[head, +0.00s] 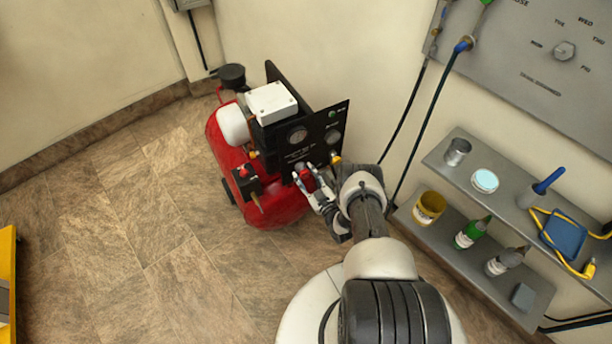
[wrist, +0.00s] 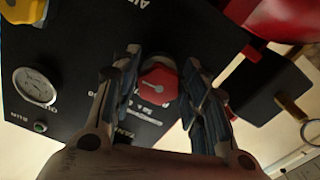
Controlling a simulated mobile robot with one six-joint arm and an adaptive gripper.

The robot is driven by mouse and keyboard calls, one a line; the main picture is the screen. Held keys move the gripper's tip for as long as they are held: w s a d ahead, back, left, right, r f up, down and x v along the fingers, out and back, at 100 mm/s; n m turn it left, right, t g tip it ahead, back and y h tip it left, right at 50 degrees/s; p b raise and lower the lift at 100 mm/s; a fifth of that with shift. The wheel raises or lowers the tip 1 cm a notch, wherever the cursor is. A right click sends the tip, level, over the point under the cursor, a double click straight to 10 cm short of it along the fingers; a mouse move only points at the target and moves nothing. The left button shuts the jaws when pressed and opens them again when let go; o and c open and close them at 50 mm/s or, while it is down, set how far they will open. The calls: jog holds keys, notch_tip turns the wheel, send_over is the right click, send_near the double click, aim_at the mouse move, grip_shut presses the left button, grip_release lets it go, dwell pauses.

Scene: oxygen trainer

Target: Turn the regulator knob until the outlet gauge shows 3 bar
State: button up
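The red regulator knob (wrist: 158,86) sits on the black panel between my two fingers in the wrist view. My gripper (wrist: 162,62) is open around it, one finger on each side, with a narrow gap at the left finger; contact at the right finger is unclear. In the head view my gripper (head: 312,180) is at the panel's lower edge, by the red knob (head: 303,175). The outlet gauge (wrist: 36,87) has a white dial in the wrist view; its reading is too small to tell. It also shows at the panel's right (head: 333,135).
The panel stands on a red compressor (head: 270,208). A second gauge (head: 297,135) and a yellow knob (wrist: 25,8) are near. A black block with a brass fitting (head: 248,182) sits at the left. Shelves (head: 440,161) with bottles stand right.

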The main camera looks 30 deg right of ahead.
jog(key=c, duration=0.6)
jog(key=shift+m, duration=0.7)
jog(key=o, duration=1)
jog(key=shift+o, duration=0.2)
jog(key=shift+s, duration=0.1)
jog(key=s, duration=1.1)
jog(key=shift+s+d, duration=0.15)
jog(key=shift+s, duration=0.25)
